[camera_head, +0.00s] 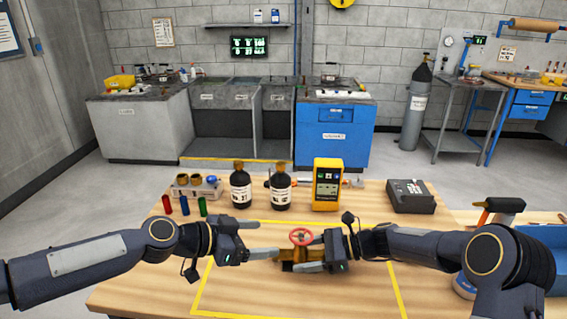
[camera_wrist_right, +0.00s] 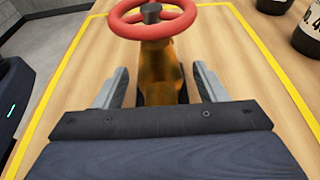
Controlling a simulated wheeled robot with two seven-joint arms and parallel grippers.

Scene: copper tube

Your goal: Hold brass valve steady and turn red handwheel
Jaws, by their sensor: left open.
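The brass valve (camera_head: 298,253) sits on the wooden table inside the yellow outline, with the red handwheel (camera_head: 301,231) on top. In the right wrist view the valve body (camera_wrist_right: 163,72) stands between my right gripper's fingers, with a gap on both sides, and the handwheel (camera_wrist_right: 184,22) is above and beyond them. My right gripper (camera_head: 296,255) is open around the valve from the right. My left gripper (camera_head: 279,238) is open and empty, pointing at the valve from the left, its fingertips close to it. Fingers partly hide the valve body in the head view.
Behind the valve stand two dark bottles (camera_head: 241,188), a yellow meter (camera_head: 327,184) and a rack (camera_head: 196,187). Red, blue and green small cylinders (camera_head: 184,205) stand at the left. A dark box (camera_head: 411,197) is at the right. The outlined area's front is clear.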

